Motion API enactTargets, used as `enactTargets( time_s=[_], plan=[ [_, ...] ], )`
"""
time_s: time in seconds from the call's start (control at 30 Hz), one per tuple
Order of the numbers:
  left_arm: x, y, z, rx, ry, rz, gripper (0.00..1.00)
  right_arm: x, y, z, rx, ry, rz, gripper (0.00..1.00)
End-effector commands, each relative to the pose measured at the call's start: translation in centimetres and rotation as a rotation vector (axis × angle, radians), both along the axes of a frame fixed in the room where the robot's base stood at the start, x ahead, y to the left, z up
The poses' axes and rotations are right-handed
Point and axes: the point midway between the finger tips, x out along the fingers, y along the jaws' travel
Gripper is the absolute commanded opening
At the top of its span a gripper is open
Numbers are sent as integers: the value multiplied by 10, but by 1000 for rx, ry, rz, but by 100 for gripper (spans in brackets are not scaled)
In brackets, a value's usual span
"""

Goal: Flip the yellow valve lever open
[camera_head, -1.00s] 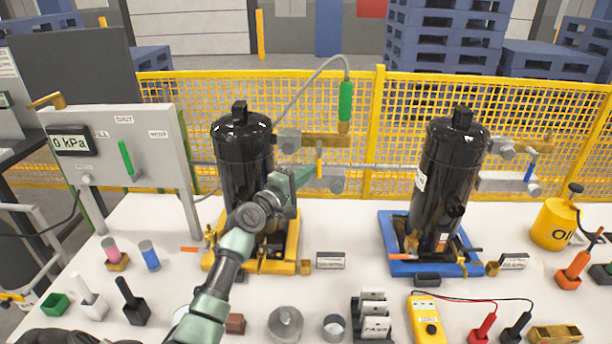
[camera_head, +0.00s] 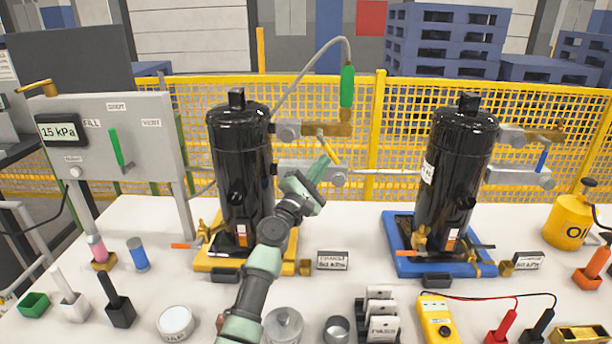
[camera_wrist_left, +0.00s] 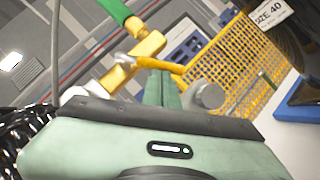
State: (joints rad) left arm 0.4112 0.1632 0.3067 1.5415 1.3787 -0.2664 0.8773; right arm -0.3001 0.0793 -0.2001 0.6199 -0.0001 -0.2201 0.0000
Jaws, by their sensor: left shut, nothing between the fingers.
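The yellow valve lever (camera_head: 329,149) is on the brass fitting (camera_head: 337,129) at the right of the left black compressor (camera_head: 240,160). It is tilted, its lower end down and to the right. My left gripper (camera_head: 322,165) is shut and empty, its fingertips at the lever's lower part. In the left wrist view the lever (camera_wrist_left: 160,65) runs just beyond the shut green fingertips (camera_wrist_left: 160,85); I cannot tell whether they touch. The panel display (camera_head: 62,132) reads 15 kPa. My right gripper is not in view.
A green-handled hose (camera_head: 347,87) rises above the brass fitting. A second compressor (camera_head: 457,165) on a blue tray (camera_head: 400,235) stands to the right. A yellow mesh fence (camera_head: 415,110) is behind. Several small items and a multimeter (camera_head: 437,318) lie along the table's front.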

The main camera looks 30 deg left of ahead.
Motion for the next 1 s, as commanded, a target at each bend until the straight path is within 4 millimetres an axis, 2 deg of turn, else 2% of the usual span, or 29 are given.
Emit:
enactTargets(
  time_s=[0.03, 0.13, 0.67, 1.0],
  plan=[
    [2, -4, -3, -39, -25, -2, 0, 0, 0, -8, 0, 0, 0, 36],
    [5, -9, 1, -29, -21, -1, 0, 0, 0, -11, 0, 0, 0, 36],
    [20, -33, 18, -25, -17, -1, 0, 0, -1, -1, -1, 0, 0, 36],
    [25, -41, 27, -43, -27, -2, 0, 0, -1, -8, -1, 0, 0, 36]
  ],
)
